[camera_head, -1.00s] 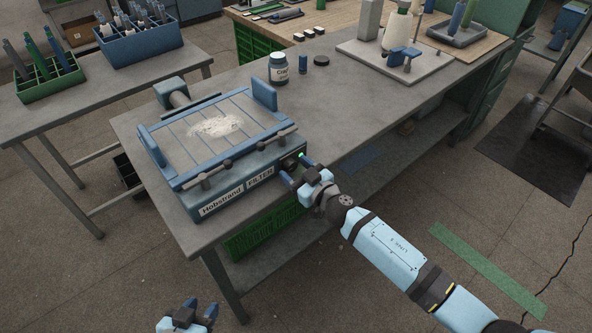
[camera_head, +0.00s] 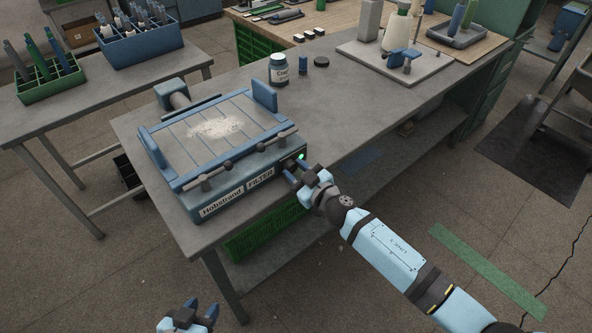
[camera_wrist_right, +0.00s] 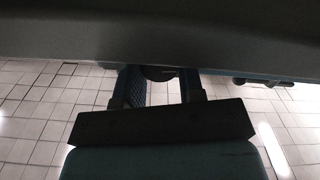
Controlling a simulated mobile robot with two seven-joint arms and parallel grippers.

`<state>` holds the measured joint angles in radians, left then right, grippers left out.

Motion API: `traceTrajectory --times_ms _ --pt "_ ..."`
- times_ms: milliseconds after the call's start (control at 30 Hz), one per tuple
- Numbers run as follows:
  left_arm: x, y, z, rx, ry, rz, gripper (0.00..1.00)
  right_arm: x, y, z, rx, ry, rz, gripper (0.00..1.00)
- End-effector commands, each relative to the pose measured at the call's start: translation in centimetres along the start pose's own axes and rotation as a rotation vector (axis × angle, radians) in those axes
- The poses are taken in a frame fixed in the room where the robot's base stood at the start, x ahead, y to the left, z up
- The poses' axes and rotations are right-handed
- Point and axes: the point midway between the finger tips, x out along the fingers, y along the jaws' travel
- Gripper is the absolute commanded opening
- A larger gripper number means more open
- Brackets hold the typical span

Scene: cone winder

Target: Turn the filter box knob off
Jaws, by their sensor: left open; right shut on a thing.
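The blue filter box (camera_head: 203,216), labelled "Hobstrand FILTER", stands at the front edge of the grey table. Its slatted top carries a patch of pale powder. A small green light (camera_head: 302,155) glows near the right end of its front. My right gripper (camera_head: 295,171) is at that end, just below the light, shut on the knob. In the right wrist view the dark round knob (camera_wrist_right: 160,73) shows between the two fingers; the fingers mostly hide it in the head view. My left gripper (camera_head: 200,309) is open and empty at the bottom edge, below the table.
A jar (camera_head: 279,70), a small blue cylinder (camera_head: 303,65) and a dark round lid (camera_head: 321,61) stand behind the box. A board with a white cone (camera_head: 402,30) is further right. The table between is clear. A side table (camera_head: 90,98) with bobbin racks is at left.

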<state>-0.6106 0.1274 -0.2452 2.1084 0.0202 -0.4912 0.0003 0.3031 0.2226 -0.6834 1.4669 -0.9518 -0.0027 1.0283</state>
Motion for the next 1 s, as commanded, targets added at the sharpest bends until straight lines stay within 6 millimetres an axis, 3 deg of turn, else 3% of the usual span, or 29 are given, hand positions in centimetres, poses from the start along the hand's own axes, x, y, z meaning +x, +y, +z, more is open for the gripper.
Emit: traceTrajectory --times_ms 133,167,267,667,1000 --pt "0.0 0.0 0.1 0.0 -0.001 0.0 0.43 0.0 0.0 0.1 0.001 -0.001 0.0 0.12" --pt "0.0 0.0 0.1 0.0 0.0 0.0 0.43 0.0 0.0 0.1 0.001 -0.001 -0.001 0.4" --pt "0.0 0.0 0.1 0.0 0.0 0.0 0.43 0.0 0.0 0.1 0.002 -0.001 0.0 0.61" --pt "0.0 0.0 -0.1 0.0 -0.001 0.0 0.43 -0.9 0.0 0.1 0.002 -0.001 0.0 0.61" --pt "-0.3 0.0 -0.3 -0.004 -0.006 -0.001 0.43 -8.1 0.0 0.1 0.004 -0.003 -0.001 0.61"
